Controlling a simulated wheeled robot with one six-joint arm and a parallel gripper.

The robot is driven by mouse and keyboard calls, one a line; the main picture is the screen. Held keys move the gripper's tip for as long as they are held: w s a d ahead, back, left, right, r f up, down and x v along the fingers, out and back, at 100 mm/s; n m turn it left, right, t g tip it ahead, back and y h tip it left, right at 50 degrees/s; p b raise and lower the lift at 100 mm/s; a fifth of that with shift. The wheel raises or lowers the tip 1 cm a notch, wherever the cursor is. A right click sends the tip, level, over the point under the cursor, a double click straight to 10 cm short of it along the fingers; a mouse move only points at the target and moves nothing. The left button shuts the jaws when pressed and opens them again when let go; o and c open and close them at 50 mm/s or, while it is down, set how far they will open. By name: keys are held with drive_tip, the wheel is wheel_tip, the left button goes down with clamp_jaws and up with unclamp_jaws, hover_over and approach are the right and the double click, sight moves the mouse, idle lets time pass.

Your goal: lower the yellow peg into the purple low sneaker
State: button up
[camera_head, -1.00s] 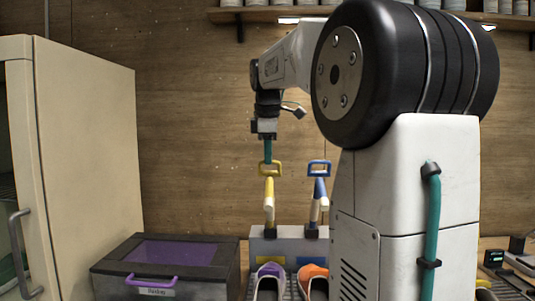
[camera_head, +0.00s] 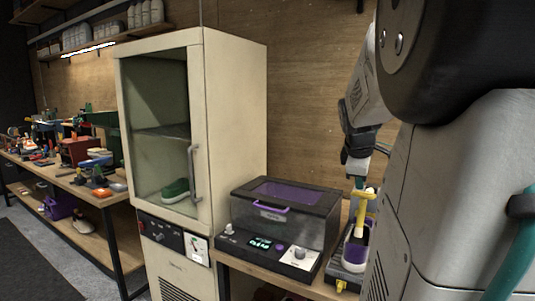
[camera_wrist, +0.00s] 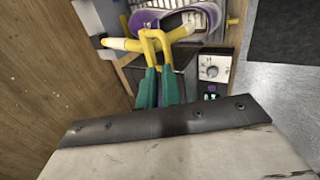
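The yellow peg (camera_head: 362,212) hangs upright beneath my gripper (camera_head: 360,184) in the head view. My teal fingers (camera_wrist: 157,82) are shut on its yellow loop handle (camera_wrist: 154,42) in the wrist view. The purple low sneaker (camera_head: 356,248) lies directly below the peg, on a rack at the bench's right end.
A dark box with a purple lid window (camera_head: 285,212) and a control panel (camera_head: 270,246) stands close left of the sneaker. A cream cabinet (camera_head: 234,120) holding a green shoe (camera_head: 176,190) is further left. The wooden wall is behind.

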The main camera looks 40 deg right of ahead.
drive_tip(key=o, duration=0.4)
drive_tip(key=shift+s+d, duration=0.2)
drive_tip(key=shift+d, duration=0.4)
drive_tip(key=shift+a, duration=0.1)
drive_tip(key=v, duration=0.8)
